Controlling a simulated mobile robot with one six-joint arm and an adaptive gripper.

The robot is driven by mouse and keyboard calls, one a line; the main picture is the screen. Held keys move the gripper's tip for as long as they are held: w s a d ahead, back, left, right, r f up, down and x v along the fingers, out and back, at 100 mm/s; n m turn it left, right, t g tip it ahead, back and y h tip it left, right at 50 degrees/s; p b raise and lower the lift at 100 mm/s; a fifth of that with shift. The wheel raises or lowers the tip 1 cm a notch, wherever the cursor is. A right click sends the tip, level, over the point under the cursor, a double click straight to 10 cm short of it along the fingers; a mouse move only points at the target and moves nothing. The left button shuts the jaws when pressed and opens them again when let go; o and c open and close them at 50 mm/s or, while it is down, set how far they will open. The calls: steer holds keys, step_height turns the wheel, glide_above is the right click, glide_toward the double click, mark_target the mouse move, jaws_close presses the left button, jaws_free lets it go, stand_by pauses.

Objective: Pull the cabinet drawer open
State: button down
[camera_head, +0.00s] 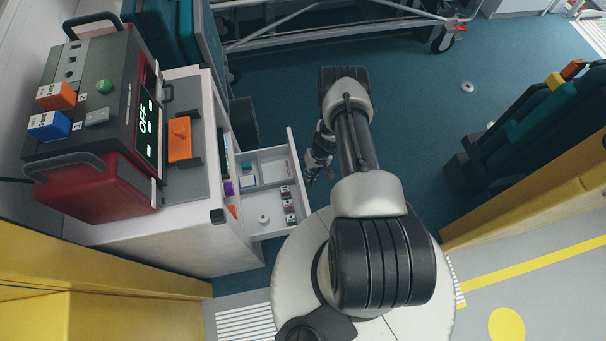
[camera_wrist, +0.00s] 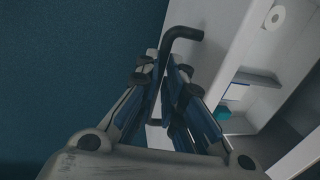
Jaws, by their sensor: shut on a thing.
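The white cabinet (camera_head: 190,235) stands on the left in the head view. Its drawer (camera_head: 294,165) is pulled out to the right, with its inside showing. In the wrist view the drawer front (camera_wrist: 212,50) carries a black bent handle (camera_wrist: 185,33). My gripper (camera_head: 314,168) is at the outer face of the drawer. In the wrist view my gripper (camera_wrist: 172,85) is shut on the handle, with the handle's bent end sticking out past the fingers.
The drawer holds several small items, among them a white roll (camera_head: 264,218) and a teal item (camera_head: 247,165). A red and black device (camera_head: 105,110) and an orange item (camera_head: 180,138) sit on the cabinet top. A stretcher frame (camera_head: 340,28) stands at the back. Blue floor (camera_head: 420,100) is clear behind my arm.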

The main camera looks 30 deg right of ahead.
steer(key=shift+d, duration=0.15)
steer(key=c, duration=1.7)
jaws_free()
steer(key=shift+r, duration=0.1)
steer(key=r, duration=0.4)
steer(key=d+r, duration=0.1)
steer(key=r, duration=0.2)
steer(key=d+r, duration=0.1)
steer(key=r, duration=0.3)
steer(key=shift+s+r, duration=0.3)
steer(key=shift+s, duration=0.1)
